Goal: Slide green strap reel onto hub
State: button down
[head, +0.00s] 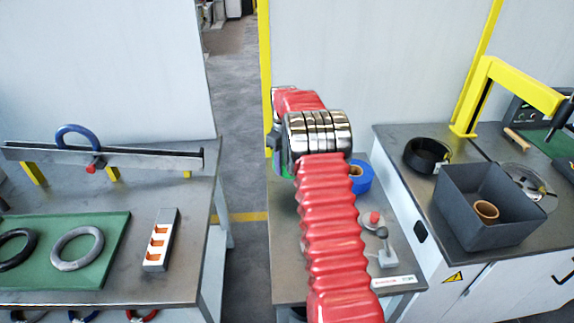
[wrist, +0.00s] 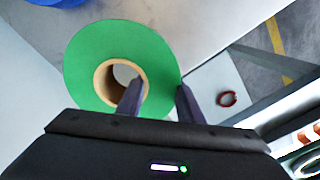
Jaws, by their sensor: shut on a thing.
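The green strap reel (wrist: 98,52) has a tan cardboard core and fills the upper left of the wrist view. My gripper (wrist: 158,92) is shut on its ring, with one finger at the core opening and the other at the outer edge. In the head view only a green sliver of the reel (head: 284,167) shows left of my red arm; the gripper is hidden there. A grey device with a red knob (head: 375,218) stands on the middle table, right of my arm. I cannot tell for certain whether it bears the hub.
A blue reel (head: 361,178) lies on the middle table (head: 286,285), close right of my arm. The right bench holds a grey bin (head: 475,222), a black coil (head: 426,152) and a yellow-framed machine (head: 490,85). The left bench holds rings on a green mat (head: 108,240).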

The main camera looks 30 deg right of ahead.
jog(key=s+a+r+m, duration=0.1)
jog(key=s+a, duration=0.3)
jog(key=a, duration=0.5)
jog(key=s+a+r+m, duration=0.1)
jog(key=s+a, duration=0.2)
jog(key=a, duration=0.6)
jog(key=s+a+r+m, duration=0.1)
jog(key=s+a, duration=0.3)
jog(key=a, duration=0.5)
jog(key=shift+s+m, duration=0.3)
jog(key=shift+s, duration=0.05)
jog(key=shift+a+r, duration=0.1)
jog(key=shift+s, duration=0.1)
